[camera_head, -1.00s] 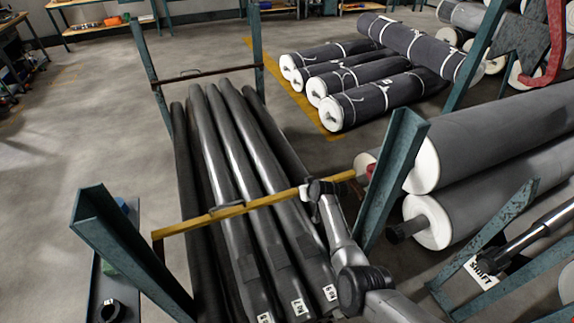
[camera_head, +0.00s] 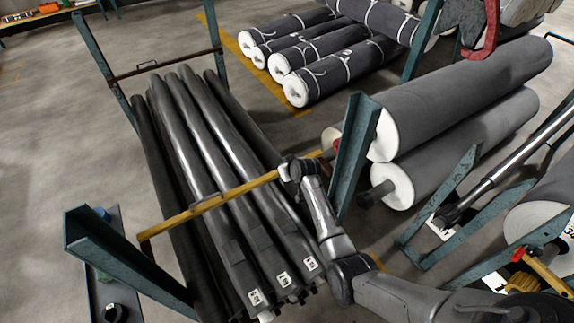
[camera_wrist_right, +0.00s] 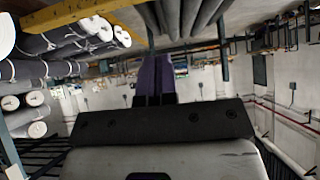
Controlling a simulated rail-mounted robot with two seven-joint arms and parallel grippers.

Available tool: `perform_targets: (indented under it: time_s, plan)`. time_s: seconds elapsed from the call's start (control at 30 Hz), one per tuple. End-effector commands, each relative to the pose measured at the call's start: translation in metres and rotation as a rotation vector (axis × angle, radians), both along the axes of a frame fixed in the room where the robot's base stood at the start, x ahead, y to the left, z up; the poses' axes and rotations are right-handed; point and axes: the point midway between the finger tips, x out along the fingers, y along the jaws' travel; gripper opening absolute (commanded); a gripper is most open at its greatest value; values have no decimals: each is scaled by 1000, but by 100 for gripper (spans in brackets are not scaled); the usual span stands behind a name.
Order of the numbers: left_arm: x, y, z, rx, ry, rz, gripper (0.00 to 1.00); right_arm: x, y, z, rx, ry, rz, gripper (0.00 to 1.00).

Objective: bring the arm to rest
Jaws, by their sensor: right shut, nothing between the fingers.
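My right arm comes in from the lower right in the head view. Its dark wrist end (camera_head: 290,170) appears in front of the yellow bar (camera_head: 205,206), near the bar's right end; I cannot tell whether they touch. The fingers there are too small to make out. In the right wrist view, the purple fingers of my right gripper (camera_wrist_right: 155,76) are together with nothing between them. My left gripper is not in view.
Long dark rolls (camera_head: 215,165) lie in a rack with teal posts (camera_head: 355,150). Large grey rolls (camera_head: 460,95) are stacked at right. Strapped dark rolls (camera_head: 345,70) lie on the floor behind. A narrow shelf (camera_head: 98,275) is at lower left. Floor (camera_head: 50,130) at left is clear.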

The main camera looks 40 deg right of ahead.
Motion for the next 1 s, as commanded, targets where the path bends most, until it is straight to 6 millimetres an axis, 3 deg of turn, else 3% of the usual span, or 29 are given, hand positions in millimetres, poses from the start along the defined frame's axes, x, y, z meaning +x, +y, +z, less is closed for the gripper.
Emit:
perform_targets:
  time_s: [0.37,0.57,0.73,0.87,1.0]
  plan:
    - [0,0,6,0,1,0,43,-13,3,14,1,-1,1,0]
    - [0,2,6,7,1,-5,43,-14,3,14,14,-1,-12,0]
    - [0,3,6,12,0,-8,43,-26,10,5,109,97,-52,0]
    - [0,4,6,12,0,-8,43,-33,10,50,127,100,-86,0]
    - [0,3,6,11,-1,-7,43,-39,25,115,93,46,-82,0]
